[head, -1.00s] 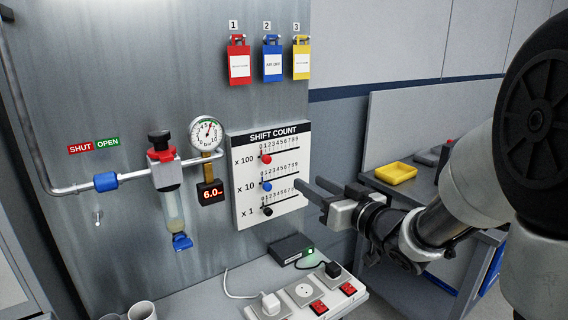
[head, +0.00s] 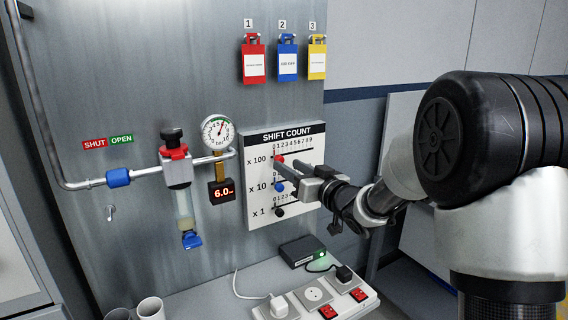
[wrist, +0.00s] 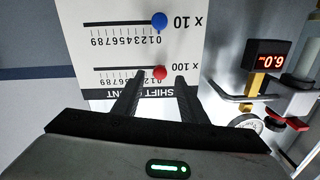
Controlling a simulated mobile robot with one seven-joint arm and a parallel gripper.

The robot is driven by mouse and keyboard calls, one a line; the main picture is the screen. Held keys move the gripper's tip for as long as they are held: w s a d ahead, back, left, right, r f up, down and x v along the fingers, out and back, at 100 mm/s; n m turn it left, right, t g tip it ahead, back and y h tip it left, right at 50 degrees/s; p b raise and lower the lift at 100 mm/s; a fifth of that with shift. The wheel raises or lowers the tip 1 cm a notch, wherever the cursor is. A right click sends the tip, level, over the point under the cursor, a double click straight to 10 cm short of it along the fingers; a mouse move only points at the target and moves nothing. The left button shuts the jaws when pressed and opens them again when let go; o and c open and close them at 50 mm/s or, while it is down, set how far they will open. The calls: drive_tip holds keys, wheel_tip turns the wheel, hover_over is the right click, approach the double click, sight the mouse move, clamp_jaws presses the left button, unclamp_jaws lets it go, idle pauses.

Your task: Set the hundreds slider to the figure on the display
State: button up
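The white SHIFT COUNT panel (head: 257,202) on the wall has three slider rows. The hundreds slider's red knob (head: 280,158) is at the 0 end of the top row; it also shows in the wrist view (wrist: 160,72). The blue x 10 knob (wrist: 159,20) is also at 0. A small black display (head: 222,192) reads 6.0 in red digits. My gripper (head: 284,169) is open in front of the panel. In the wrist view its fingers (wrist: 158,87) lie either side of the red knob's line; contact cannot be told.
A pressure gauge (head: 217,132) and pipework with a filter bowl (head: 186,205) are left of the panel. Padlocked tags hang above. A power strip with plugs (head: 318,297), a black box (head: 297,251) and cups (head: 150,308) are on the bench below.

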sight(282, 161)
drive_tip(key=x, duration=0.3)
drive_tip(key=shift+w+a, duration=0.25)
drive_tip(key=shift+w, duration=0.05)
clamp_jaws()
